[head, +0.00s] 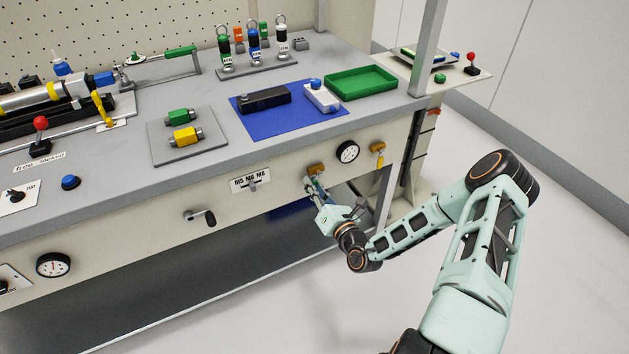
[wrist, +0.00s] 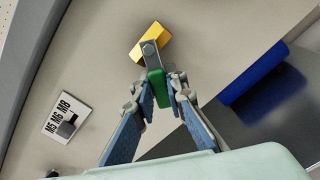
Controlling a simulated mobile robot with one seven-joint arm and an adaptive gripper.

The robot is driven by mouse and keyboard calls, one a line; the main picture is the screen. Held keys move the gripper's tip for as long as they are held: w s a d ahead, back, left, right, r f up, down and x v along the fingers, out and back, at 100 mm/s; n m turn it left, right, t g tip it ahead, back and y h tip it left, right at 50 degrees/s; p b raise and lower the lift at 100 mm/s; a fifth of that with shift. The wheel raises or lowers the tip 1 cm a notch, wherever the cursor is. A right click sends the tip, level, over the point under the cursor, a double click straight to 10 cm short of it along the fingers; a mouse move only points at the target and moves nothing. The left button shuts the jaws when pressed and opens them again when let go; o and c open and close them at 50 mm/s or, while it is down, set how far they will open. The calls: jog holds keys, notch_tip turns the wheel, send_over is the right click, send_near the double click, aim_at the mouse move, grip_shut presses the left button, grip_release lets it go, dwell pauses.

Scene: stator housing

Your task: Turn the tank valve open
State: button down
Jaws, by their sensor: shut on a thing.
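A valve with a brass body (head: 315,168) sits on the bench's front panel, left of a round gauge. In the wrist view the brass body (wrist: 150,43) carries a grey lever with a green handle (wrist: 156,88). My gripper (head: 313,187) reaches this valve from below and the right. In the wrist view my gripper (wrist: 164,92) has its fingers on both sides of the green handle and is shut on it. The lever points from the brass body toward my gripper. The fingers hide part of the handle in the head view.
A round gauge (head: 347,152) and a second valve with a yellow handle (head: 378,155) are on the panel to the right. A size selector plate (head: 250,180) and a crank (head: 200,217) are to the left.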

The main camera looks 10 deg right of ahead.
jog(key=shift+a+m, duration=0.15)
jog(key=shift+m, duration=0.25)
jog(key=c, duration=1.9)
grip_release()
jog(key=shift+c, duration=0.2)
jog(key=shift+s, duration=0.15)
jog(key=v, duration=1.2)
jog(key=shift+r, duration=0.1)
jog(key=shift+c, duration=0.5)
